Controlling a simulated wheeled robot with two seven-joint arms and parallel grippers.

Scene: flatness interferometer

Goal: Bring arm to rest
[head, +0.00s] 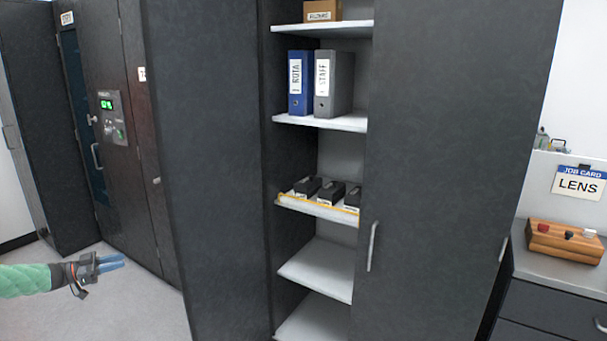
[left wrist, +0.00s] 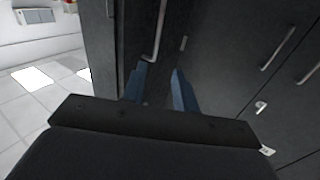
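My left arm (head: 25,280), in a green sleeve, comes in low at the left of the head view. Its gripper (head: 122,261) points right, in front of the dark cabinets and above the pale floor. In the left wrist view the two blue fingers of this gripper (left wrist: 158,84) stand apart with nothing between them. Dark cabinet doors with handles lie beyond them. My right arm and gripper are not in view.
A tall dark cabinet (head: 215,170) stands open, its shelves holding a blue binder (head: 300,84), a grey binder (head: 333,84) and black blocks (head: 331,192). A wooden block (head: 564,241) with knobs sits on the right counter (head: 550,271). Floor (head: 140,305) near the gripper is clear.

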